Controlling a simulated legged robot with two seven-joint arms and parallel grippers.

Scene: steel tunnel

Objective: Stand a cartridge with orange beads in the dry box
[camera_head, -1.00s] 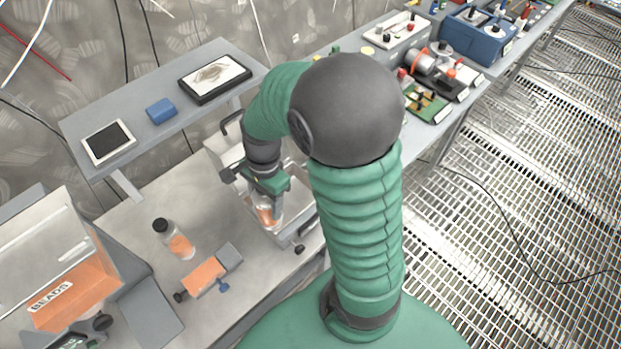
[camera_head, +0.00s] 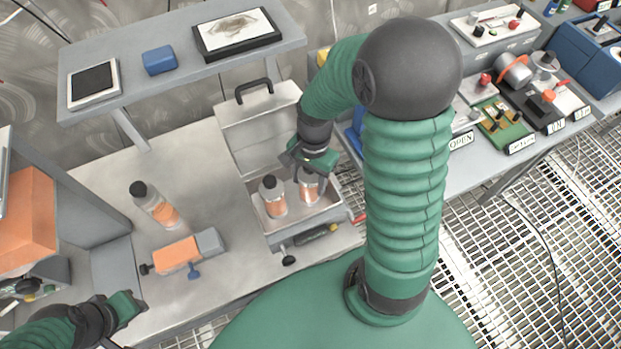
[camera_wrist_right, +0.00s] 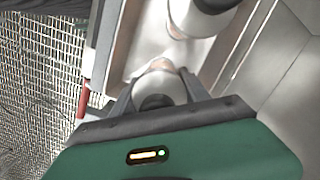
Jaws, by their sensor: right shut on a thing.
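The dry box (camera_head: 255,132) is a pale metal case with its lid raised, on the bench. My right gripper (camera_head: 312,172) is shut on a clear cartridge with orange beads (camera_head: 308,190), upright at the box's right side. Whether its base touches the floor is hidden. The wrist view shows the held cartridge's dark cap (camera_wrist_right: 157,98) between the fingers. Another orange-bead cartridge (camera_head: 273,197) stands inside to its left. A third, black-capped cartridge (camera_head: 155,205) is on the bench further left. My left gripper (camera_head: 125,308) is at the lower left; its jaw gap is unclear.
An orange and grey clamp-like fixture (camera_head: 180,254) lies on the bench left of the box. An orange bead bin (camera_head: 25,220) stands at the far left. A raised shelf (camera_head: 180,88) holds a tablet, a blue block and a framed picture. Electrical gear sits at right.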

